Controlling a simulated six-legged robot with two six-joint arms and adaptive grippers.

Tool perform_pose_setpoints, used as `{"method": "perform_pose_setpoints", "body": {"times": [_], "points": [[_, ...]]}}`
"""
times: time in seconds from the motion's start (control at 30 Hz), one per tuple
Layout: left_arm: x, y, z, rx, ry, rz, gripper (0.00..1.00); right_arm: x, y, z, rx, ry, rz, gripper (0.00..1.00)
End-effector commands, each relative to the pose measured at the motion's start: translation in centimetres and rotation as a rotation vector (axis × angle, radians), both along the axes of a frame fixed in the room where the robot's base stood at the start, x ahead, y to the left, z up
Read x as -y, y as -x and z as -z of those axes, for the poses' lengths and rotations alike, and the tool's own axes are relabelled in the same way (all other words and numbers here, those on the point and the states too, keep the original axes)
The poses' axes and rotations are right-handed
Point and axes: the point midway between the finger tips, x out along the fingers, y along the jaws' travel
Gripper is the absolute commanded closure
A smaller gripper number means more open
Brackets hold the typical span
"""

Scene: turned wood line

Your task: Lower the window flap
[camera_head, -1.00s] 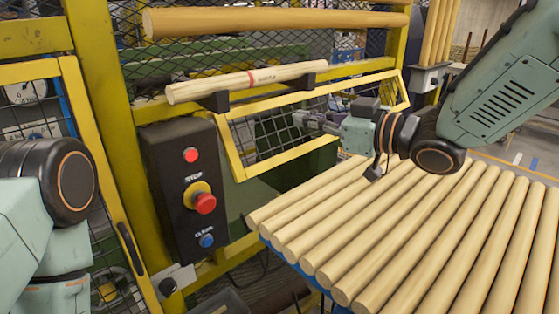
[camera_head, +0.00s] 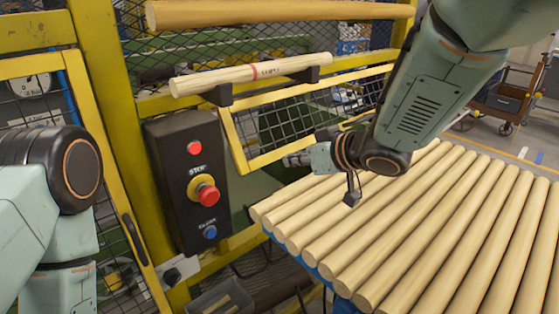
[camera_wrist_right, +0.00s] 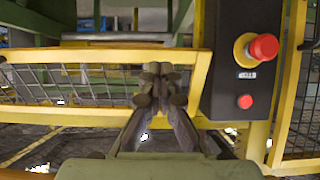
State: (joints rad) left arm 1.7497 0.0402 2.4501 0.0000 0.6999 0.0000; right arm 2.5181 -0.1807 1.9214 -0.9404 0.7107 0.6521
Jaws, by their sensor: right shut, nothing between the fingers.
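The window flap (camera_head: 232,142) is a yellow frame with dark mesh, below the wooden bar on the fence in the head view. It slants outward at its lower edge. My right gripper (camera_head: 288,160) is shut and empty at the flap's lower bar. In the right wrist view, which looks upside down, the shut fingertips (camera_wrist_right: 160,70) overlap the mesh close to the flap's yellow bar (camera_wrist_right: 90,57). I cannot tell whether they touch it. My right forearm hides the flap's right end in the head view. Only my left arm's links show; its gripper is out of view.
A black control box (camera_head: 188,185) with a red emergency stop (camera_head: 207,195) stands left of the flap. A marked wooden bar (camera_head: 250,73) rests on brackets above it. Several wooden rods (camera_head: 400,225) fill the table at front right. A grey bin (camera_head: 220,300) is below the box.

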Motion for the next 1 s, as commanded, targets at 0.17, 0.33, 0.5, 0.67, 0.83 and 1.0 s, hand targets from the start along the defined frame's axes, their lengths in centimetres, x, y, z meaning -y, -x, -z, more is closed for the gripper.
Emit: {"method": "perform_pose_setpoints", "body": {"times": [0.17,0.33,0.5,0.67,0.83,1.0], "points": [[0.0,0.0,-0.3,0.000,0.000,0.000,0.64,-1.7,-2.1,1.5,-0.001,-0.001,-0.002,1.00],[0.0,0.0,-0.4,0.000,0.000,0.000,0.64,-2.6,-3.3,2.3,0.001,-0.001,0.000,1.00],[0.0,0.0,-0.5,0.000,0.000,0.000,0.64,-2.9,-3.8,2.6,0.000,-0.001,0.000,1.00],[0.0,0.0,-0.4,0.000,0.000,0.000,0.64,-3.0,-3.8,2.6,0.000,-0.001,0.000,1.00],[0.0,0.0,-0.4,0.001,0.000,0.000,0.64,-2.9,-3.8,2.7,0.001,-0.002,0.000,1.00],[0.0,0.0,-0.2,0.001,0.000,0.000,0.64,-2.7,-3.9,2.8,0.006,-0.007,0.002,1.00]]}}
